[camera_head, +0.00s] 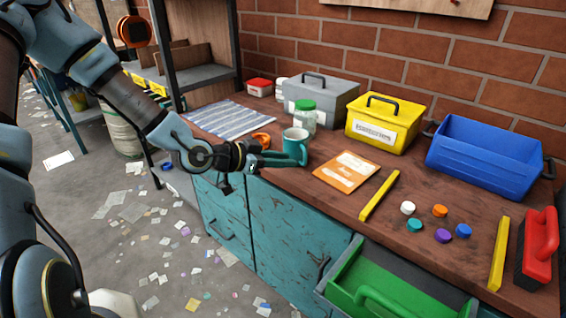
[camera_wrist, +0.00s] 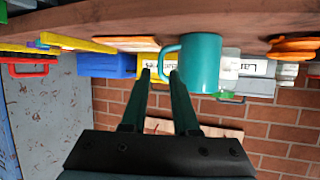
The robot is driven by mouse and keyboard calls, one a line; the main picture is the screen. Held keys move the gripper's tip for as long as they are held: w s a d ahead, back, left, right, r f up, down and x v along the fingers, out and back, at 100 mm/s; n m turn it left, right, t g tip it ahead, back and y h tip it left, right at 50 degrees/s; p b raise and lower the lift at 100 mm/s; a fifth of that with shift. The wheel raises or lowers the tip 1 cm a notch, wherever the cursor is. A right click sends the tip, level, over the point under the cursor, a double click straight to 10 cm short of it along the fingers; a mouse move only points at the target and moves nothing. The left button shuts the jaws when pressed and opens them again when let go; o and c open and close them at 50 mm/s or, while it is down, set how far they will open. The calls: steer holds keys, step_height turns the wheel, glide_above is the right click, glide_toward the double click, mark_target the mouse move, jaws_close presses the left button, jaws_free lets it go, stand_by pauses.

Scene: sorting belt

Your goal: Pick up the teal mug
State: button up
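The teal mug (camera_head: 293,146) stands upright on the brown workbench (camera_head: 330,205), near its front left part. My gripper (camera_head: 283,160) is at the mug's near left side, low over the bench edge. In the wrist view, which is upside down, the mug (camera_wrist: 201,64) is just past the fingertips (camera_wrist: 160,75). The two dark fingers are apart, with nothing held between them. The mug's handle (camera_wrist: 167,62) lies in line with the gap between the tips. I cannot tell whether a finger touches the mug.
An orange ring-like object (camera_head: 261,139) and a green-lidded jar (camera_head: 304,113) are close to the mug. A grey toolbox (camera_head: 335,101), yellow box (camera_head: 379,133) and blue bin (camera_head: 480,165) stand behind. An orange booklet (camera_head: 346,171) lies right. A green-lined drawer (camera_head: 345,275) is open below.

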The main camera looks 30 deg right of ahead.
mark_target(304, 160)
steer(key=p+x, duration=0.1)
steer(key=x, duration=0.4)
steer(key=shift+d, duration=0.1)
steer(key=shift+p+x, duration=0.95)
steer(key=shift+x, duration=1.75)
steer(key=shift+w+r, duration=0.15)
steer(key=shift+c, duration=0.3)
jaws_close()
steer(key=shift+d, duration=0.1)
